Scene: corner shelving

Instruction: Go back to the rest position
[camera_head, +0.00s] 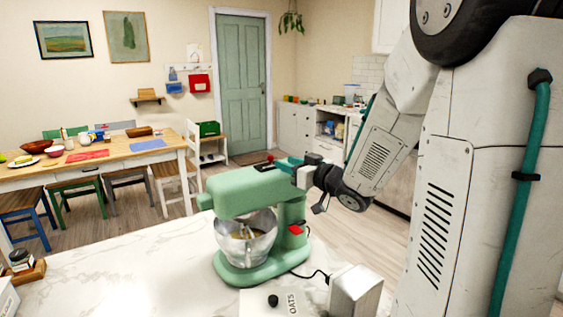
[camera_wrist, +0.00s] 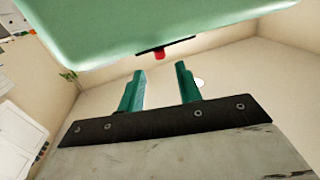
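My gripper shows in the wrist view (camera_wrist: 160,88) with its two green fingers apart and nothing between them. In the head view my gripper (camera_head: 284,165) is at the upper back of the green stand mixer (camera_head: 255,195), close to its head. I cannot tell whether it touches. The mixer stands on the white marble counter (camera_head: 150,250) with a metal bowl (camera_head: 246,240) under its head. In the wrist view the mixer's green head (camera_wrist: 150,25) fills the top, with a small red knob (camera_wrist: 159,54) beyond the fingertips.
A small jar on a wooden board (camera_head: 22,262) is at the left. A dining table (camera_head: 100,158) with chairs stands behind. The counter's left middle is clear.

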